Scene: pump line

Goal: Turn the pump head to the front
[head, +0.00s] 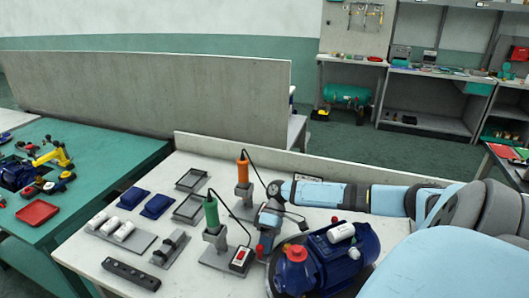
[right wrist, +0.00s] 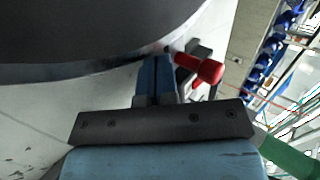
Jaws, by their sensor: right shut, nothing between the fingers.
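The blue pump (head: 345,250) lies on the white table in the head view, with a red cap (head: 296,253) on its near left part and a white box (head: 341,232) on top. A dark round rim shows at its left end. My right gripper (head: 265,240) points down just left of the pump. In the right wrist view its blue fingers (right wrist: 156,75) are together and empty, close to a large dark curved surface (right wrist: 90,40); I cannot tell whether they touch it. A red knob (right wrist: 207,71) is beside the fingertips. My left gripper is not in view.
A green-handled tool (head: 211,213) and an orange-handled tool (head: 243,170) stand in holders left of my right arm, with black cables. Blue trays (head: 157,206), white cylinders (head: 123,231) and a black strip (head: 131,274) lie further left. A low wall (head: 320,167) edges the table's back.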

